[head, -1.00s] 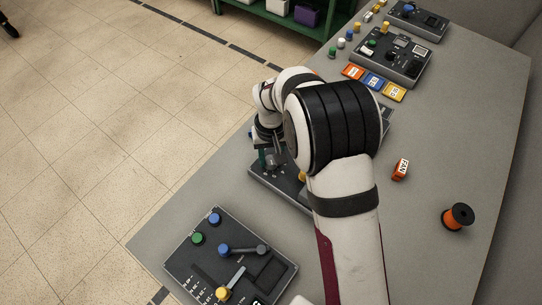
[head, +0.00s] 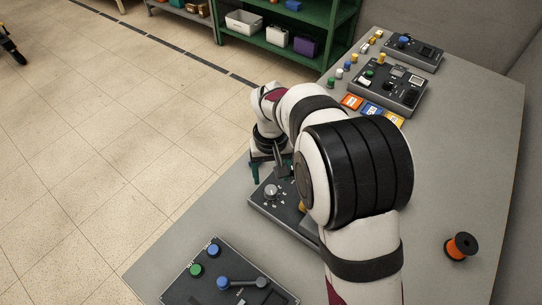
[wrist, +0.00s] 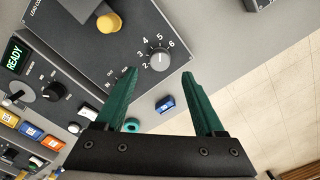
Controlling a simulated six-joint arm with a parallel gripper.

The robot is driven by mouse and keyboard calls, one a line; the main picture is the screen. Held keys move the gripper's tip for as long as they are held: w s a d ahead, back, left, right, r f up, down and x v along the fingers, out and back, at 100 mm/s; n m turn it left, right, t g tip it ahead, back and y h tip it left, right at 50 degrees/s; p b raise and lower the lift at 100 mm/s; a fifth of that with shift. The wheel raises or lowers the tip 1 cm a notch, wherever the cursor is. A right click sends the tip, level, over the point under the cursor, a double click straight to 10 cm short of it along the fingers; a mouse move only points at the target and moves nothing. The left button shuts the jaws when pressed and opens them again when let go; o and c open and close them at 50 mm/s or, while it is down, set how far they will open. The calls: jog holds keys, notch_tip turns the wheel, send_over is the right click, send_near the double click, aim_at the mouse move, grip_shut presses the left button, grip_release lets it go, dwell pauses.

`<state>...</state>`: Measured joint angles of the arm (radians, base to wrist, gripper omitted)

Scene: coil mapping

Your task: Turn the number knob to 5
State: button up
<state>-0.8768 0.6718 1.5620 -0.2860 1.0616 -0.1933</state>
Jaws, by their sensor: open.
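The number knob (wrist: 158,60) is a round grey knob on a dark panel (wrist: 120,40), with white numbers from 2 to 6 visible around it in the wrist view. Its pointer is too small to read surely. The knob also shows on the panel in the head view (head: 271,191). My gripper (wrist: 159,74) is open, with its two green fingers apart on either side below the knob in the wrist view. Nothing is between the fingers. In the head view my gripper (head: 268,172) is just beyond the knob, apart from it.
A yellow knob (wrist: 108,22) sits on the same panel. Another panel (head: 225,275) with blue and green knobs lies nearer. Several coloured labels (head: 372,109) and more panels stand farther along the table. An orange spool (head: 460,246) is at the right.

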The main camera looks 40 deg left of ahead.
aim_at(271, 190)
notch_tip(271, 190, up, 9)
jog(key=shift+r, duration=0.2)
